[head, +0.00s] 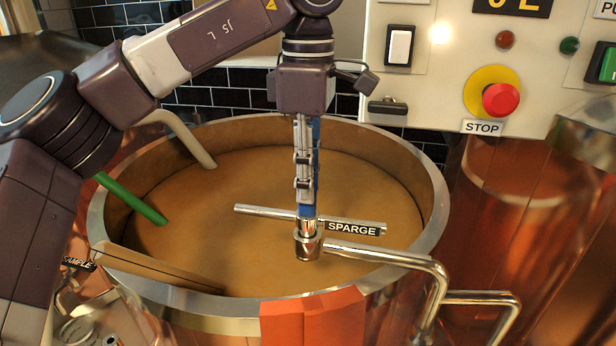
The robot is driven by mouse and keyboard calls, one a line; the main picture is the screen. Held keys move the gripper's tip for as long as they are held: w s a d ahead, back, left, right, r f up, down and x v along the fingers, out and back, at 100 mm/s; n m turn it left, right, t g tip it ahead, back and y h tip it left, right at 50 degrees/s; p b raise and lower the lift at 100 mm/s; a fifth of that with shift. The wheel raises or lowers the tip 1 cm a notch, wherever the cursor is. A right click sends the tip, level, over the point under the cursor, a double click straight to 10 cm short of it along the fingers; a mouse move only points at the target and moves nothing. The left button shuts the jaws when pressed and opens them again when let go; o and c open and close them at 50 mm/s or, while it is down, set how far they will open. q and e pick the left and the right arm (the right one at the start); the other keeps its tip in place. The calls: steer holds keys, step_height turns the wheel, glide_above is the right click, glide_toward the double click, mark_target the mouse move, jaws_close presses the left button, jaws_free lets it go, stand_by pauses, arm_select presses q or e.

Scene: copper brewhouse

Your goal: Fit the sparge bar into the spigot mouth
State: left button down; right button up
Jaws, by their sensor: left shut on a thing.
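The sparge bar (265,212) is a thin chrome tube with a black SPARGE label and a short chrome hub at its middle. It lies roughly level over the mash. My left gripper (307,207) points straight down and is shut on the bar at its hub; its fingers hide part of the bar. The spigot mouth (307,245) is a chrome collar at the end of a bent pipe (390,257) reaching in from the right. The hub is directly over the collar and appears to meet it; I cannot tell how deep it sits. My right gripper is not in view.
The copper tun's steel rim (437,215) surrounds the mash. A green handle (130,198), a beige curved pipe (185,138) and a wooden paddle (160,268) lean in at left. A red cloth (313,318) hangs in front. A control panel with a stop button (500,99) stands behind right.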

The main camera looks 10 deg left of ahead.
arm_select(q)
steer(key=shift+f+b, duration=0.4)
steer(key=shift+f, duration=0.25)
steer(key=c, duration=1.7)
jaws_free()
steer(key=shift+r, duration=0.1)
step_height(320, 180, up, 5)
steer(key=p, duration=0.5)
